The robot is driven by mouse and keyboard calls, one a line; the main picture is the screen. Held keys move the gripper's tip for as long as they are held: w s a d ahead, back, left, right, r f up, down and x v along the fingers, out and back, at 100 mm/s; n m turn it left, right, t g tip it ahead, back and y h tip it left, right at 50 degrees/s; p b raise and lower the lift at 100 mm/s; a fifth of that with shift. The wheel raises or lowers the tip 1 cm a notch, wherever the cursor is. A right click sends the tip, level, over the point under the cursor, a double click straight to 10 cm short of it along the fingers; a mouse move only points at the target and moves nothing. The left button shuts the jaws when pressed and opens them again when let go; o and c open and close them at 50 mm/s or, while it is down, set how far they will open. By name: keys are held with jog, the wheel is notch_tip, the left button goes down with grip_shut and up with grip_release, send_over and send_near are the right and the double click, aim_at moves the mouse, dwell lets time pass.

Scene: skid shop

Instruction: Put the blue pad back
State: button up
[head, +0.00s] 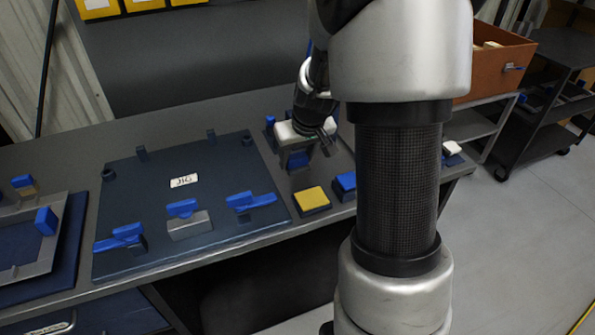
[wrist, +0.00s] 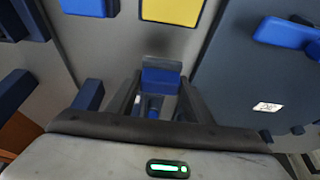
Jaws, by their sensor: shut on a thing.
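My gripper (head: 302,142) is above the bench, just behind the yellow pad. In the wrist view its two fingers (wrist: 158,100) are shut on a blue piece (wrist: 160,80) with a grey edge; in the head view the blue piece (head: 299,159) shows under the gripper. I cannot tell whether this is the task's pad or whether it touches the bench. Another blue pad (head: 345,183) on a dark base sits right of the yellow pad (head: 311,198). The wrist view also shows this blue pad (wrist: 86,6) beside the yellow one (wrist: 172,10).
A dark plate labelled JIG (head: 215,157) with blue-handled clamps fills the bench left of my gripper. A grey frame (head: 35,240) lies at far left. A white-topped block (head: 451,150) is at the bench's right end. An orange drawer box (head: 495,60) stands behind.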

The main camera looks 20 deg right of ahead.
aim_at(298, 165)
jog(key=shift+f+b, duration=0.55)
jog(key=shift+f, duration=1.25)
jog(key=shift+f, duration=0.1)
jog(key=shift+f, duration=0.15)
jog(key=o, duration=1.1)
